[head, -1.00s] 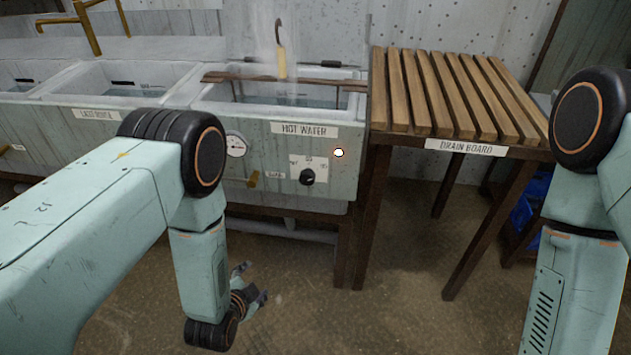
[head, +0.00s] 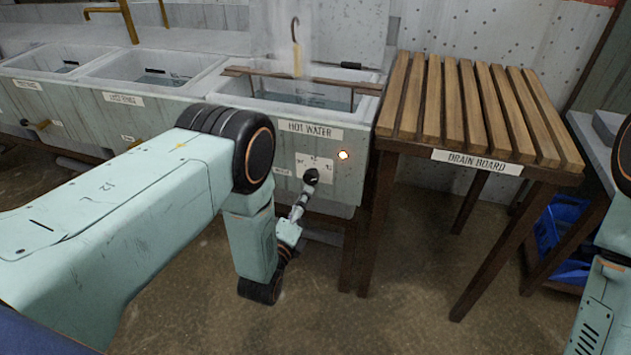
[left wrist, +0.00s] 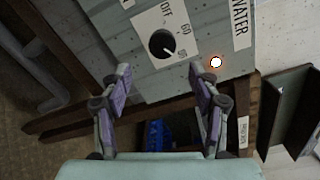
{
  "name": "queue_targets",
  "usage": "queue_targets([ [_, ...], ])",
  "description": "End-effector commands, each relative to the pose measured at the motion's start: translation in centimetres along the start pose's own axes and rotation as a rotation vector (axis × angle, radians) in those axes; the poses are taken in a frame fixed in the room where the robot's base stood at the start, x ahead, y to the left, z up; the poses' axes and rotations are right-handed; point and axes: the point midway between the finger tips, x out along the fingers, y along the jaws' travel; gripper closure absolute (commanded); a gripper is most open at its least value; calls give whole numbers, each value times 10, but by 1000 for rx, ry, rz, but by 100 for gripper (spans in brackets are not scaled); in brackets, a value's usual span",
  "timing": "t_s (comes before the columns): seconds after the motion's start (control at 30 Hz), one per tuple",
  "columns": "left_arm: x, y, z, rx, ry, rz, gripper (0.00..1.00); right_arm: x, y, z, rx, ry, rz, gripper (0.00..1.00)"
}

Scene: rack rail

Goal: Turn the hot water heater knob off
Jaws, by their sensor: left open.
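The black round heater knob (head: 311,177) is on a pale plate on the front of the hot water sink (head: 330,190). In the left wrist view the knob (left wrist: 163,43) shows whole, its white pointer turned to the lower right, away from the OFF label and towards the marking past 60. An orange-white indicator light (head: 343,155) glows beside it. My left gripper (left wrist: 160,78) is open and empty, its two fingers pointing at the panel on either side below the knob. In the head view my left gripper (head: 302,200) overlaps the knob's lower edge; contact cannot be told. My right gripper is out of view.
The slatted drain board (head: 465,105) stands right of the sink, its dark legs close to my left gripper's right. Other basins (head: 150,75) line the left. A blue crate (head: 565,240) is at the right. Steam rises over the hot water basin.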

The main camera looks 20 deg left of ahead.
Motion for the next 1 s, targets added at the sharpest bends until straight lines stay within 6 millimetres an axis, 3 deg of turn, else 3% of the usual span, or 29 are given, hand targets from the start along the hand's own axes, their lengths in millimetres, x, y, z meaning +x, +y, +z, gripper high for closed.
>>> queue_targets([
  [0.27,1,-3,6,137,-13,-22,38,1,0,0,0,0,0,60],
  [0.7,62,-4,4,138,-13,-22,38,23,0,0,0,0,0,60],
  [1.0,79,-6,3,138,-11,-20,38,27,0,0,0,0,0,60],
])
